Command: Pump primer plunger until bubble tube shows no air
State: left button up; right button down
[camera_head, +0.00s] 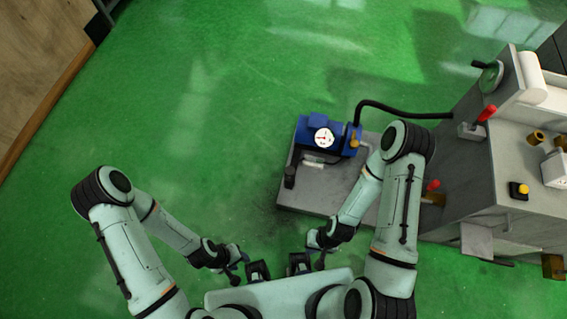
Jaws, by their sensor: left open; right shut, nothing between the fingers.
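A blue pump unit (318,138) with a round white gauge (324,137) stands on a grey base plate (300,198). A small black upright cylinder (290,177) at the plate's left corner may be the primer plunger. A short pale tube (313,161) lies in front of the pump and may be the bubble tube; whether it holds air is too small to tell. My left gripper (238,266) is open, low and left of the plate, apart from it. My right gripper (319,254) is shut and empty, below the plate's near edge, touching nothing visible.
A black hose (400,108) runs from the pump to the grey grinder (460,175) at right. The grinder carries red-knobbed levers (486,115) and a yellow button box (519,191). My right forearm covers the plate's right part. Green floor (200,100) is clear to the left.

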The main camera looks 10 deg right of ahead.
aim_at(289, 171)
jog(key=i+j+z, duration=0.1)
jog(key=j, duration=0.25)
jog(key=i+j+z, duration=0.25)
jog(key=i+j, duration=0.15)
jog(key=j, duration=0.3)
